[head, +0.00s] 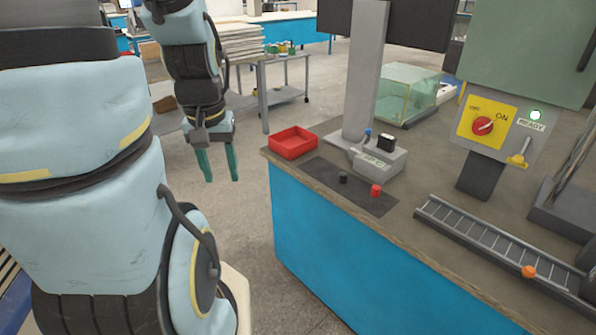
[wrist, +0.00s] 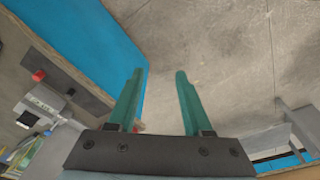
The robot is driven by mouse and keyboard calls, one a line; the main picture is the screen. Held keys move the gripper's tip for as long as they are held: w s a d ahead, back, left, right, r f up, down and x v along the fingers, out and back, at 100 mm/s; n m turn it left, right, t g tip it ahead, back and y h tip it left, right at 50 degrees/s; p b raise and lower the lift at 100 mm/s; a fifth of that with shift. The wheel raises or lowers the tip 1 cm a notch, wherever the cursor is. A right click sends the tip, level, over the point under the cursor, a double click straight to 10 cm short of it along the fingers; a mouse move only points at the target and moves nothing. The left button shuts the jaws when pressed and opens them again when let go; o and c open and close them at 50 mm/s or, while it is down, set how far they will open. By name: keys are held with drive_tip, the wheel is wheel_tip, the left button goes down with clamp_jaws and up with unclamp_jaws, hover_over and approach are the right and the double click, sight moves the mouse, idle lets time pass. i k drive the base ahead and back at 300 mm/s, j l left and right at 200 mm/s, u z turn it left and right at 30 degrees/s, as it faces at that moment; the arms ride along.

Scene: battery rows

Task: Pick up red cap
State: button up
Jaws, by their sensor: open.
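The red cap (head: 376,191) stands on a dark mat (head: 325,179) near the front edge of the counter in the head view. It also shows at the left of the wrist view (wrist: 38,76). A black cap (head: 343,177) stands on the same mat, to the left of the red one. My gripper (head: 218,180) is open and empty, with green fingers pointing down. It hangs over the floor, off the counter's left end and well apart from the red cap. In the wrist view its fingers (wrist: 157,88) are spread with only floor between them.
A red tray (head: 293,136) sits at the counter's left corner. A grey block (head: 380,160) with a label stands behind the mat, by a grey post (head: 364,75). A rail with an orange ball (head: 529,272) lies to the right. A yellow switch panel (head: 486,118) stands behind.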

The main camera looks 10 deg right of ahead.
sight(375, 190)
drive_tip(key=k+l+u, duration=0.2)
drive_tip(key=u, duration=0.2)
drive_tip(key=k+l+u, duration=0.15)
drive_tip(key=u, duration=0.25)
drive_tip(key=k+u, duration=0.4)
drive_tip(key=k, duration=0.3)
